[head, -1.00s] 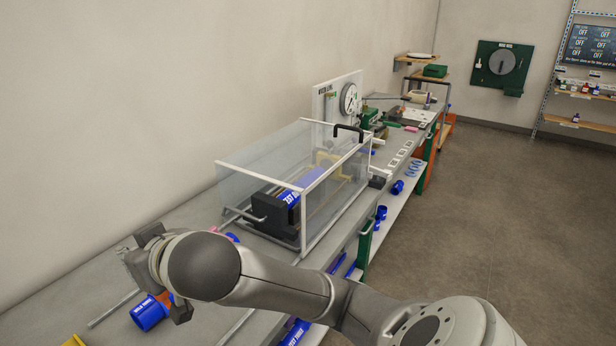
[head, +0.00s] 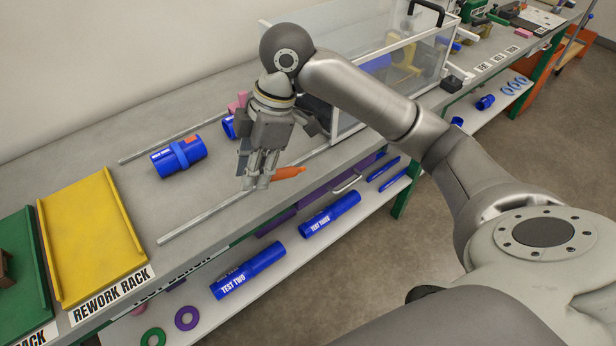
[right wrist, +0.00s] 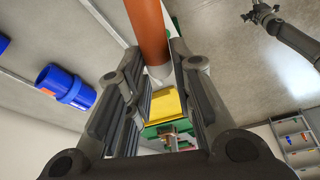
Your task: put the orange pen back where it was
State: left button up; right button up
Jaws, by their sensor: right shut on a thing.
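My right gripper (head: 262,182) is shut on the orange pen (head: 289,173), near the bench's front edge in the head view. The pen sticks out to the right of the fingers, roughly level. Whether it touches the bench is unclear. In the right wrist view the orange pen (right wrist: 148,30) runs from the top edge down between the fingers of the right gripper (right wrist: 160,72), and its pale end shows. A dark jointed part at the top right of that view looks like my left gripper (right wrist: 262,14); its opening is too small to judge.
A blue fitting (head: 180,157) lies on the bench between two thin metal rails. A yellow rework rack (head: 90,235) and a green rack (head: 20,265) are at left. A clear-walled box (head: 350,115) stands behind my arm. Blue pipes (head: 248,270) lie on the lower shelf.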

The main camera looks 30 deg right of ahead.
jog(key=shift+s+d+f+n+g+h, duration=0.2)
jog(key=shift+s+n, duration=0.1)
jog(key=shift+n, duration=0.1)
jog(key=shift+s+d+f+n+g+h, duration=0.1)
jog(key=shift+s+f+n+h, duration=0.1)
jog(key=shift+s+n, duration=0.15)
jog(key=n+p, duration=0.1)
jog(key=n, duration=0.1)
send_over(293, 183)
jog(key=shift+m+h, duration=0.25)
jog(key=shift+h, duration=0.15)
jog(key=f, duration=0.8)
jog(key=shift+s+a, duration=0.2)
jog(key=shift+s, duration=0.2)
jog(key=shift+w+d+f, duration=0.3)
jog(key=shift+f, duration=0.3)
jog(key=f, duration=0.1)
jog(key=f+p, duration=0.1)
jog(key=f, duration=0.1)
jog(key=shift+w+d, duration=0.15)
jog(key=shift+d, duration=0.1)
jog(key=shift+f, duration=0.4)
pick_arm(q)
jog(key=shift+s+d+r, duration=0.2)
jog(key=shift+d+r, duration=0.15)
jog(key=shift+r, duration=0.1)
jog(key=shift+s+d+r, duration=0.15)
jog(key=shift+d+r, duration=0.15)
jog(key=shift+r, duration=0.15)
